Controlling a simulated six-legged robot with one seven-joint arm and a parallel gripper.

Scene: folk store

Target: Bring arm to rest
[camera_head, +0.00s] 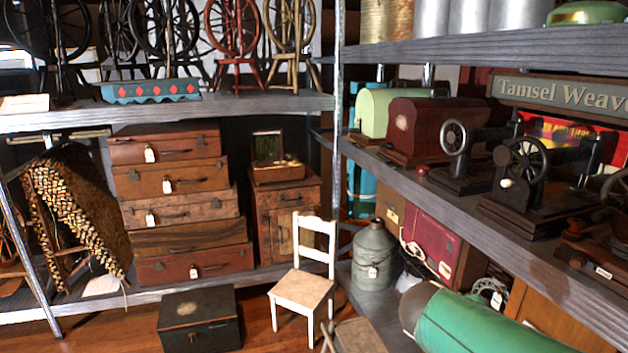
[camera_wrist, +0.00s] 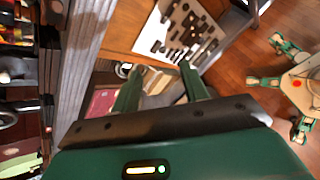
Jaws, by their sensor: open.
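My gripper (camera_wrist: 160,88) shows in the wrist view with its two green fingers spread apart. It is open, and nothing appears to be held between the fingers. Behind the fingers are the shelving and small items, which look further off. My own body with its green legs shows at the right of the wrist view, above the wooden floor. I cannot make out the gripper's fingertips in the head view.
A metal shelf edge (camera_wrist: 88,50) runs along the left of the wrist view. In the head view, sewing machines (camera_head: 530,165) stand on the right shelf. A white chair (camera_head: 303,283), a black chest (camera_head: 198,322) and stacked suitcases (camera_head: 180,205) stand ahead. Wooden floor (camera_head: 255,320) shows between.

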